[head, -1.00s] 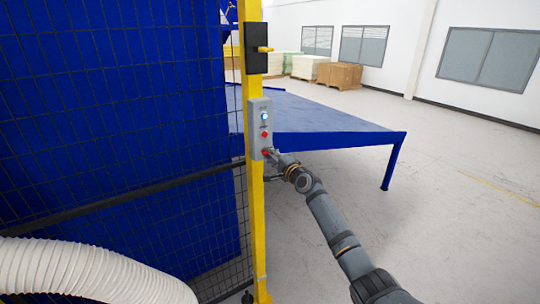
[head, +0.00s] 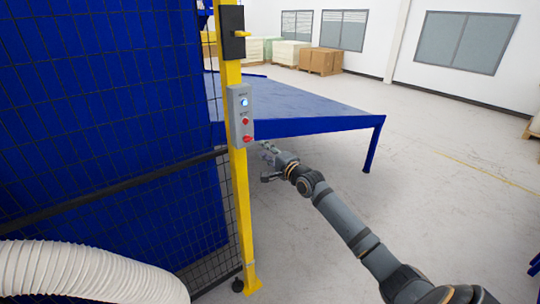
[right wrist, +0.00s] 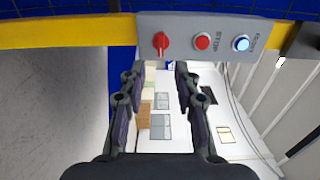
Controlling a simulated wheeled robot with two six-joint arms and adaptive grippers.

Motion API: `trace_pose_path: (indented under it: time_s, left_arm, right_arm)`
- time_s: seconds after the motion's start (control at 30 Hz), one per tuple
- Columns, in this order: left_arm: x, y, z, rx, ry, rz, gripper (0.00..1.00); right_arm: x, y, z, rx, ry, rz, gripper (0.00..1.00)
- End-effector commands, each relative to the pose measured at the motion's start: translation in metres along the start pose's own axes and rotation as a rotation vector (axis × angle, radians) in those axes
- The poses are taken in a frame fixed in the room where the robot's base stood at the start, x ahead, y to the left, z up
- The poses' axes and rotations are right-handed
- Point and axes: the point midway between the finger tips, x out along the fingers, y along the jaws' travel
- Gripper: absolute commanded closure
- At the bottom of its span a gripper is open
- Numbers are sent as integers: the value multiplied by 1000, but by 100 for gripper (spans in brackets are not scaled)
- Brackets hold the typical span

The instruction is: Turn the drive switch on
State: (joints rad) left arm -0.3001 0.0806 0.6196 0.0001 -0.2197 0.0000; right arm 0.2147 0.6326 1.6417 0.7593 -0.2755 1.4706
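The grey control box (head: 239,112) is fixed on a yellow post. In the right wrist view the box (right wrist: 182,22) crosses the top, with a red rotary switch (right wrist: 160,42), a red stop button (right wrist: 203,41) and a lit blue button (right wrist: 241,43). In the head view the red switch (head: 247,138) is lowest on the box. My right gripper (head: 266,160) is to the right of and slightly below the switch, apart from it. Its two fingers (right wrist: 160,68) are spread with nothing between them, on either side of the switch in the wrist view. My left gripper is not in view.
The yellow post (head: 239,200) carries a mesh fence (head: 120,120) on its left and a black latch box (head: 231,32) above. A blue table (head: 300,110) stands behind. A white hose (head: 80,272) lies at lower left.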

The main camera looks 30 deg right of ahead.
Motion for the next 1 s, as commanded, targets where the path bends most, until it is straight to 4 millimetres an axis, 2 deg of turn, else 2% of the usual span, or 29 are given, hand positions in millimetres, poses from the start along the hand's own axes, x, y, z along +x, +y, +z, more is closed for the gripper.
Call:
trace_pose_path:
  time_s: [0.1, 0.3, 0.93, 1.0]
  left_arm:
    - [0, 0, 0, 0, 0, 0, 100]
    - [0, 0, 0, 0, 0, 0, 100]
    - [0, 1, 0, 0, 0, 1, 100]
    - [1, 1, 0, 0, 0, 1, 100]
  right_arm:
    - [-20, 1, 0, -8, -2, 3, 68]
    - [-35, 0, -1, -2, 1, 1, 68]
    - [-39, 0, 0, 4, -1, -1, 68]
    - [-39, 6, -2, -3, 5, 6, 68]
